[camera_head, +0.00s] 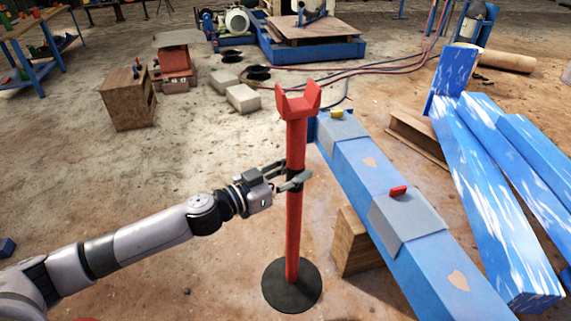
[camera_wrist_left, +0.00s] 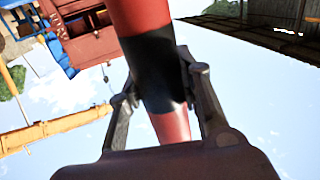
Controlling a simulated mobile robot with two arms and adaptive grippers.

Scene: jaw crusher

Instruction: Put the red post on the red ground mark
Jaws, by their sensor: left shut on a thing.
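The red post (camera_head: 293,215) stands upright in the head view, with a forked red top and a round black base (camera_head: 291,286). My left gripper (camera_head: 293,181) is shut on the post at about mid-height. In the left wrist view, the two fingers of my left gripper (camera_wrist_left: 160,100) lie on either side of a black band on the red post (camera_wrist_left: 146,18). I cannot tell whether the base touches the ground. The red ground mark does not show clearly; a small red patch (camera_head: 86,319) is at the bottom edge. My right gripper is not in view.
A long blue beam (camera_head: 375,175) on a wooden block (camera_head: 356,240) runs close to the post's right. More blue beams (camera_head: 490,180) lie farther right. A wooden box (camera_head: 127,100) and pale blocks (camera_head: 243,97) stand behind. Bare ground is open at left.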

